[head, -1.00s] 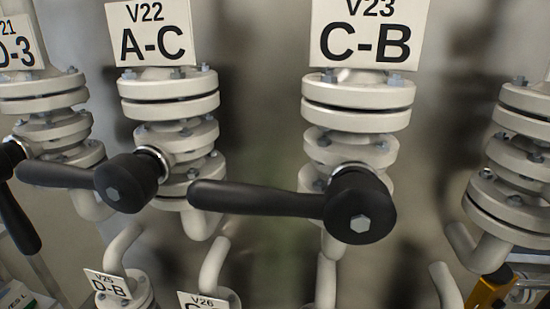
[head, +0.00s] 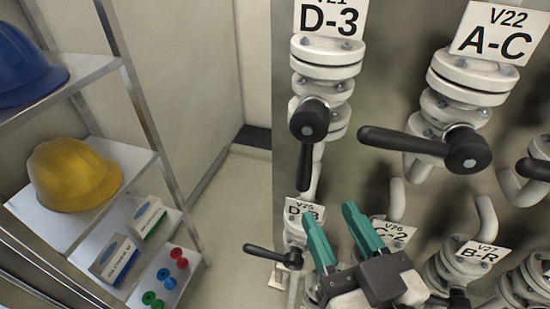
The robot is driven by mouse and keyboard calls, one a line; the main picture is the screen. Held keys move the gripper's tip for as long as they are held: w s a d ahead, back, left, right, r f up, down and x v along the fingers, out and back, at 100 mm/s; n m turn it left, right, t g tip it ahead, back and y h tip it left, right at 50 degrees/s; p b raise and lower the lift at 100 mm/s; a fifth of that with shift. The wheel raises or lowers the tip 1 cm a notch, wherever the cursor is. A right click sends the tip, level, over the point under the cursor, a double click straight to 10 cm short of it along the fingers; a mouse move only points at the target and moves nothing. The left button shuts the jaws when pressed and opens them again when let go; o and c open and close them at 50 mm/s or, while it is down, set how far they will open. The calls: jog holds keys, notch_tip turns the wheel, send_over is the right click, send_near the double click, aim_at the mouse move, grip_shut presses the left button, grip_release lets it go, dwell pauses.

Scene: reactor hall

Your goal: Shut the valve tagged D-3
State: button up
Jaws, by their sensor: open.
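The valve tagged D-3 (head: 328,75) stands at the top centre of the head view, under its white tag (head: 331,19). Its black lever handle (head: 306,165) points straight down, in line with the pipe. My gripper (head: 332,222), with two teal fingers, is open and empty. In the picture it shows below and slightly right of the D-3 lever, apart from it, in front of the lower valves. It hides part of the lower valves and of the V26 tag.
Valve A-C (head: 460,100) is at the right, its lever pointing left. A lower valve with a short lever (head: 270,256) is left of my gripper. A shelf rack with a yellow helmet (head: 75,175), a blue helmet (head: 25,68) and boxes stands left. Floor (head: 215,195) between is clear.

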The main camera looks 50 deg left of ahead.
aim_at(307, 173)
jog(key=b+x, duration=0.3)
jog(key=x, duration=0.6)
jog(key=shift+x, duration=0.85)
jog(key=shift+f, duration=0.15)
grip_shut()
